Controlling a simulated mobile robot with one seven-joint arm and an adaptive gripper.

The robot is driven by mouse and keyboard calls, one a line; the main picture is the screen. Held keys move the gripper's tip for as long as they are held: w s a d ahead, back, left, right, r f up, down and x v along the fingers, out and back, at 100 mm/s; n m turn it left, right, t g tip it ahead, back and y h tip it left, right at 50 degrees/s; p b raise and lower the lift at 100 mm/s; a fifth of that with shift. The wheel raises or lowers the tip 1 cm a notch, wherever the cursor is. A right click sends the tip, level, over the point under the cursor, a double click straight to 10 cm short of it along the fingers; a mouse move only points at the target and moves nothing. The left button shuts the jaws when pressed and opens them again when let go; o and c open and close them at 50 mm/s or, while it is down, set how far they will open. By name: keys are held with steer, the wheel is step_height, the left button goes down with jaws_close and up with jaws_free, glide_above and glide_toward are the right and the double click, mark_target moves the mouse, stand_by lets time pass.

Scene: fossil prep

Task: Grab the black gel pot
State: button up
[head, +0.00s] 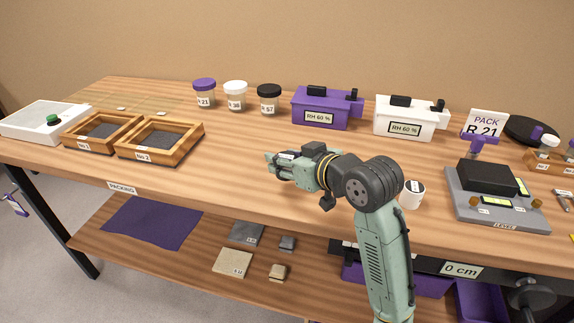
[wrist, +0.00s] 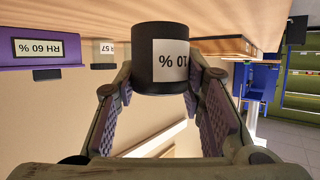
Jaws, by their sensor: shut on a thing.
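The black gel pot (wrist: 145,58) is a short black cylinder with a white label reading 10 %, upside down in the wrist view. My gripper (wrist: 160,82) is shut on it, with one fingertip against each side. In the head view my gripper (head: 277,168) is over the middle of the bench, pointing left. There the pot is mostly hidden by the gripper and I cannot make it out clearly. I cannot tell whether it touches the bench top.
Jars with purple, white and black lids (head: 268,99) stand behind, beside the purple box (head: 318,108) and white box (head: 402,118). Wooden trays (head: 183,152) lie left. A small white pot (head: 411,197) and the grey leveller (head: 505,214) are right. Bench is clear around my gripper.

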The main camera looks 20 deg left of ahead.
steer(key=s+b, duration=0.1)
steer(key=s, duration=0.1)
steer(key=s+b, duration=0.1)
steer(key=s, duration=0.1)
steer(key=s+d+b, duration=0.1)
steer(key=s, duration=0.2)
steer(key=shift+d+f, duration=0.1)
steer(key=shift+f, duration=0.05)
steer(key=s+b, duration=0.1)
steer(key=b, duration=0.2)
steer(key=shift+s+d, duration=0.1)
steer(key=shift+s, duration=0.05)
steer(key=shift+s+d+r+b, duration=0.15)
steer(key=shift+s+r+b, duration=0.05)
steer(key=shift+s+b, duration=0.85)
steer(key=shift+s+d+r+b, duration=0.1)
steer(key=shift+s+r+b, duration=0.15)
steer(key=shift+s+b, duration=0.75)
steer(key=shift+s+d+r+b, duration=0.2)
steer(key=shift+s+b, duration=0.55)
steer(key=shift+b, duration=0.55)
